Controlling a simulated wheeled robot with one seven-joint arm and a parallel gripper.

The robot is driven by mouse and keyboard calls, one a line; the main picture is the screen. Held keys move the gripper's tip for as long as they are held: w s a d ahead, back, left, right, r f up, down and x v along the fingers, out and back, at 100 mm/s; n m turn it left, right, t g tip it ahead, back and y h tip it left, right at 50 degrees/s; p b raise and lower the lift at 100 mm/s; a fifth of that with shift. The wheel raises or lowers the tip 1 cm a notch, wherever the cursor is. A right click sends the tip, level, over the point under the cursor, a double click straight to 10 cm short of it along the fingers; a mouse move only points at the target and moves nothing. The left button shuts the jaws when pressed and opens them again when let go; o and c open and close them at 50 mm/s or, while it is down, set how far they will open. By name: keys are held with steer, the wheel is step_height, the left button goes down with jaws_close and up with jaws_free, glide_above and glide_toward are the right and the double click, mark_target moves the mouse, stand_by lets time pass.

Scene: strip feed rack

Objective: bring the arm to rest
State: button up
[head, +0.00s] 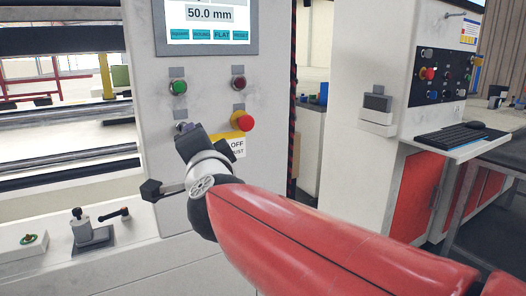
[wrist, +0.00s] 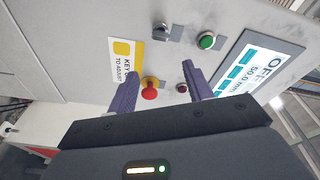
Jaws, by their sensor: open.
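My gripper (head: 172,163) is in front of the white control panel (head: 150,60) in the head view, at the end of my red arm. In the wrist view its two purple fingers (wrist: 160,70) stand apart with nothing between them touching both. The panel's red mushroom button (wrist: 149,88) and a small dark red button (wrist: 182,88) show between and beyond the fingers. A grey selector switch (wrist: 162,32) and a green button (wrist: 206,40) lie farther up.
A screen (head: 207,22) reading 50.0 mm tops the panel. A clamp-like fitting (head: 90,230) with a black handle stands on the ledge at lower left. A second cabinet (head: 385,60) with a keyboard shelf (head: 456,140) stands at right. A gap separates the cabinets.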

steer(key=s+d+f+n+g+h, duration=0.2)
steer(key=s+d+f+n+g, duration=0.1)
steer(key=s+d+f, duration=0.3)
steer(key=s+d+f+n+g+h, duration=0.2)
steer(key=s+d+f, duration=0.5)
steer(key=d+f, duration=0.4)
steer(key=s+d+f+n+g+h, duration=0.2)
steer(key=s+d+f+g, duration=0.4)
steer(key=d+f, duration=0.3)
steer(key=d+n, duration=0.1)
steer(key=d, duration=0.1)
steer(key=shift+s+d+f+n+h, duration=0.25)
steer(key=shift+s+d+n+h, duration=0.1)
steer(key=shift+d+n+h, duration=0.05)
